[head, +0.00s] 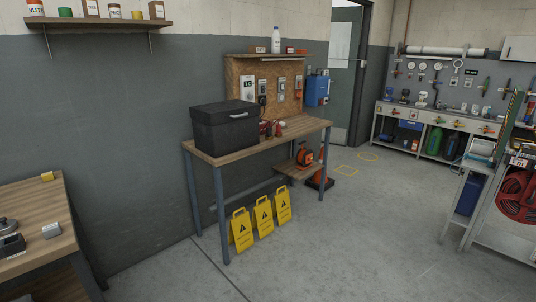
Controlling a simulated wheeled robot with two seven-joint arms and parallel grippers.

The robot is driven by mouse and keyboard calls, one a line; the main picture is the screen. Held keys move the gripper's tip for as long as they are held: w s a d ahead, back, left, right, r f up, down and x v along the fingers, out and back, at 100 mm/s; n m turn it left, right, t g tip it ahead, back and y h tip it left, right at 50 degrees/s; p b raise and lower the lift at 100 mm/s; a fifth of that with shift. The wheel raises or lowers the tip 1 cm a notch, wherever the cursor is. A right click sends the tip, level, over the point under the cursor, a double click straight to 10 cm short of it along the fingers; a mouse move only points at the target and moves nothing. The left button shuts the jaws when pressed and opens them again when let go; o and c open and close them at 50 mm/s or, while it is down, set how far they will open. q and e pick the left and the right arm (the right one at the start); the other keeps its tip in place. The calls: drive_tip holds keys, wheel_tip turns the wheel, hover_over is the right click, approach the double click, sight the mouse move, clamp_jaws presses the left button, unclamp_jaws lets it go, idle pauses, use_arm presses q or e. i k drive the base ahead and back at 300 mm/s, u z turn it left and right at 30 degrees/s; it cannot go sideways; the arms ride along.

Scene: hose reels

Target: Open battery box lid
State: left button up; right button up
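A black box with a lid (225,128) stands on the left end of a wooden-topped workbench (308,129) against the grey wall. It looks like the battery box. Its lid appears shut, and a light grey handle (239,115) shows on the side facing right. Neither of my grippers shows in the head view, and the bench is some way off across the floor.
Another wooden table (40,221) is at the near left. A rack with a red hose reel (516,196) stands at right. The middle floor (350,235) is clear.

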sight(218, 113)
drive_tip(key=i, duration=2.45)
drive_tip(key=z, duration=3.1)
drive_tip(key=i, duration=0.65)
drive_tip(key=u, duration=2.75)
